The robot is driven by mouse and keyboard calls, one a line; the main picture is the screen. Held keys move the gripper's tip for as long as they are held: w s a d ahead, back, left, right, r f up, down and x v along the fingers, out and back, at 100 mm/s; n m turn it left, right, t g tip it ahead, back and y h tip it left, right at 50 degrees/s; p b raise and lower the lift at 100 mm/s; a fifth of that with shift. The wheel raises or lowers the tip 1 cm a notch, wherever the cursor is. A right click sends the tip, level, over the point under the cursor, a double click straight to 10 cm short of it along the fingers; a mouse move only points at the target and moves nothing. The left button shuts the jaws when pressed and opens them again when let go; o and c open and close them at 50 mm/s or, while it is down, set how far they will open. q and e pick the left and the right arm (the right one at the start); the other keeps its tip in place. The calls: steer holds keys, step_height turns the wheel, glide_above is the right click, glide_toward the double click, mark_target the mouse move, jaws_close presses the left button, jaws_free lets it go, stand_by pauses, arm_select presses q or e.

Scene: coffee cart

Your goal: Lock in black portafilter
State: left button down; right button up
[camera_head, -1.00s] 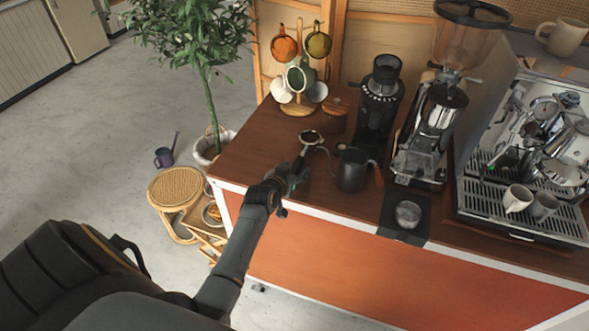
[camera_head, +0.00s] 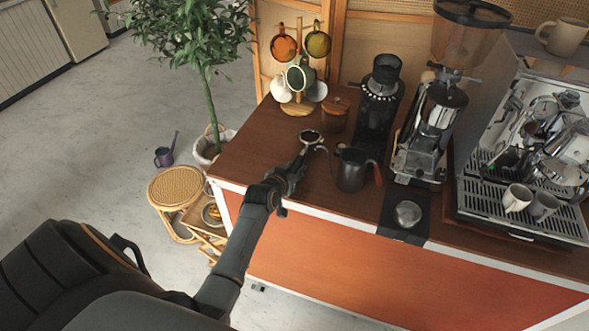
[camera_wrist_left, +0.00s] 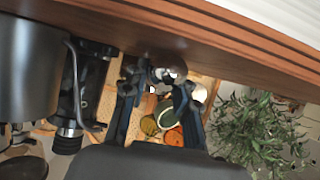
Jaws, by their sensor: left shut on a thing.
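The black portafilter (camera_head: 311,137) has a round metal basket and a dark handle pointing toward me. It is at the left part of the brown counter, left of the dark pitcher. My left gripper (camera_head: 293,172) is shut on its handle, low at the counter's front edge. In the left wrist view the fingers of my left gripper (camera_wrist_left: 160,76) are around the handle, and the metal basket of the portafilter (camera_wrist_left: 173,70) shows between them. The espresso machine (camera_head: 483,185) stands at the far right of the counter. My right gripper is not in view.
The dark pitcher (camera_head: 351,171) stands just right of the portafilter. Behind are a mug tree (camera_head: 299,108), a wooden-lidded jar (camera_head: 335,115) and grinders (camera_head: 378,105). A tamper on a black mat (camera_head: 392,228) lies at the front edge. Cups (camera_head: 517,198) stand on the machine's tray.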

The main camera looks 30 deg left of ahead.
arm_select(q)
steer(key=shift+r+p, duration=2.4)
steer(key=shift+r, duration=0.3)
steer(key=shift+w, duration=0.1)
